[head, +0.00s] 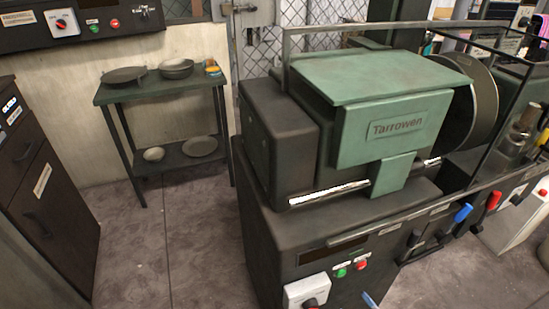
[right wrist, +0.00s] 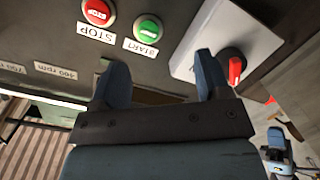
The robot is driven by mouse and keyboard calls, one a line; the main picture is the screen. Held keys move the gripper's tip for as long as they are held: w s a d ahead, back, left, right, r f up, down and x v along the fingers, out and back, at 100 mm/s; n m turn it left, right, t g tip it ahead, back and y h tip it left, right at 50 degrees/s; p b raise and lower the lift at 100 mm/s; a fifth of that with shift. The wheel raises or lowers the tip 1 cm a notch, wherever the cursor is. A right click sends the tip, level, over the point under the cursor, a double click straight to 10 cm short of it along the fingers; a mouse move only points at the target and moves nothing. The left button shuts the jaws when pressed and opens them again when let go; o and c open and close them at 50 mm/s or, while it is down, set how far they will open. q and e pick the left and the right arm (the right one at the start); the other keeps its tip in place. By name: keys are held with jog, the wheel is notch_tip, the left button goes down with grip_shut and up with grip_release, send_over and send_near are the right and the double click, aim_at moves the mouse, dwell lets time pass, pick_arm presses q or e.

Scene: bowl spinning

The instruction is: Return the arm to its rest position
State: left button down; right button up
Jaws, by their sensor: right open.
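My right gripper (right wrist: 160,72) is open and empty in the right wrist view, its two blue fingers spread apart. It is in front of the machine's control panel (right wrist: 60,40). The green START button (right wrist: 147,28) is just beyond the gap between the fingers, and the red STOP button (right wrist: 97,12) is left of it. I cannot tell whether the fingertips touch the panel. In the head view, a small blue tip at the bottom edge may be part of this gripper. The green and dark spinning machine (head: 350,130) stands at center right.
A white box with a red rotary knob (right wrist: 234,68) is beside the right finger. Blue (head: 462,213) and red (head: 494,199) levers stick out at the machine's right front. A small shelf (head: 160,92) with dishes stands at back left. Floor between the left cabinet and machine is clear.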

jog(key=d+n+g, duration=0.2)
jog(key=d+n, duration=0.3)
jog(key=d, duration=1.1)
jog(key=s+a+r+m+g+h, duration=0.1)
jog(key=s+a+r+m+g, duration=0.1)
jog(key=s+a+r+m, duration=0.3)
jog(key=s+a+r+m+g+h, duration=0.1)
jog(key=s+a+r+m+g, duration=0.2)
jog(key=s, duration=0.4)
jog(key=w+a+r+m+t, duration=0.1)
jog(key=a+m, duration=0.2)
jog(key=a, duration=0.3)
jog(key=a+r+m+t, duration=0.1)
jog(key=a+m+t, duration=0.1)
jog(key=a, duration=0.4)
pick_arm(q)
notch_tip(320, 180, up, 17)
jog(key=s+a+p, duration=0.1)
jog(key=a+p, duration=0.1)
jog(key=p, duration=2.2)
jog(key=shift+s, duration=0.35)
pick_arm(e)
notch_tip(320, 180, up, 17)
jog(key=s+d, duration=0.1)
jog(key=d, duration=0.1)
jog(key=shift+g, duration=0.3)
pick_arm(q)
jog(key=shift+a, duration=0.1)
pick_arm(e)
jog(key=shift+f, duration=0.1)
